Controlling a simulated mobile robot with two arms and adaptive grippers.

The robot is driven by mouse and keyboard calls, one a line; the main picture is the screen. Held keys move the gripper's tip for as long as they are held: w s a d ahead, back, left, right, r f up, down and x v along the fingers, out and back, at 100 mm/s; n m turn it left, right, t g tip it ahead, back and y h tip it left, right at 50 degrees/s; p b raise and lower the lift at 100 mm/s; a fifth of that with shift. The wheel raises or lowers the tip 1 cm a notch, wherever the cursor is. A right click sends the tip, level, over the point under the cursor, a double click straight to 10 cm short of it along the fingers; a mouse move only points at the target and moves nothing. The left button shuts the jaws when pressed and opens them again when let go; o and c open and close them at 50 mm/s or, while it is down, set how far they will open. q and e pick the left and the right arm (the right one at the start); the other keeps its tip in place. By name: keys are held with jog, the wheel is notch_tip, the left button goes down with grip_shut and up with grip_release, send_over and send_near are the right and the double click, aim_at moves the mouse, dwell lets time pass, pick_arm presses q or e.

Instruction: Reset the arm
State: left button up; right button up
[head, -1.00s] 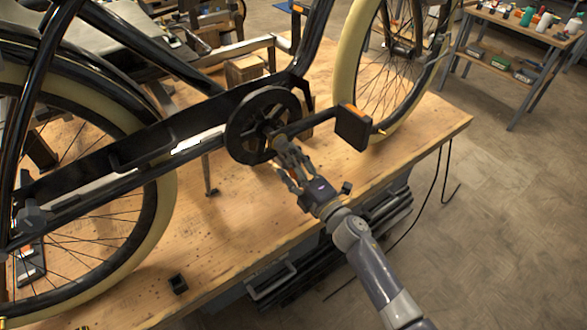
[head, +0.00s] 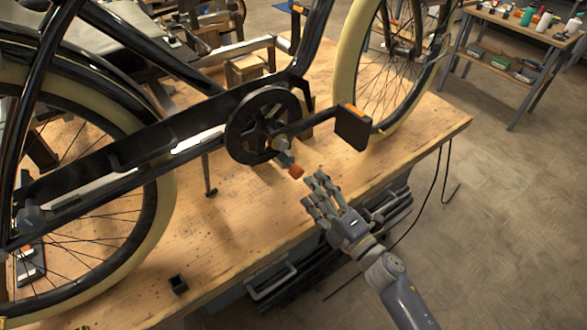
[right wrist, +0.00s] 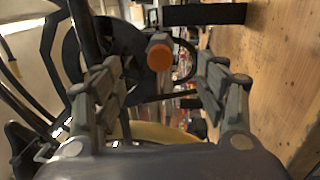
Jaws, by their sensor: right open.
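My right gripper (head: 318,186) is open and empty in the head view, just to the right of and below the bike's crank. A small grey part with an orange end (head: 296,172) sticks out from the centre of the black chainring (head: 262,126). The gripper is apart from it. In the right wrist view, the orange end (right wrist: 159,57) shows between the open fingers (right wrist: 160,92), beyond their tips. My left gripper is not in view.
The black bike with cream tyres (head: 350,70) stands on a wooden workbench (head: 240,235). A pedal (head: 352,127) is close above the right gripper. A small black box (head: 178,284) lies near the bench's front edge. A side table (head: 520,45) with bottles stands at the back right.

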jog(key=shift+s+d, duration=0.4)
jog(key=shift+s, duration=0.2)
